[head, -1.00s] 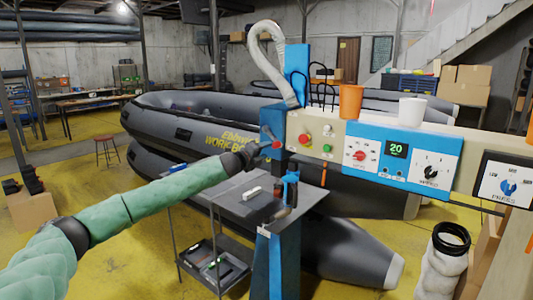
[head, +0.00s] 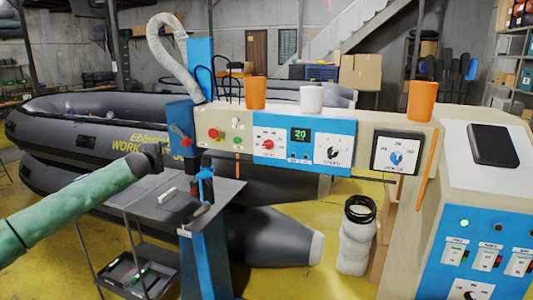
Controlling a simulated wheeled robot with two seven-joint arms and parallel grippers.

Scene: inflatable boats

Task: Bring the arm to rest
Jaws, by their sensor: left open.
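My left arm (head: 85,192), in a green sleeve, comes in from the left and is stretched out toward the blue welding machine column (head: 180,130). My left gripper (head: 163,155) is small and dark at the arm's end, in front of the grey boat and just left of the column. It is open and nothing shows in it; I cannot tell whether it touches the column. My right arm and gripper are not in view.
The control panel (head: 305,140) spans the middle, with orange cups (head: 255,92) and a white cup (head: 311,99) on top. A grey table (head: 160,195) stands below the gripper. A grey inflatable boat (head: 70,125) is behind. A white control cabinet (head: 485,190) stands right.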

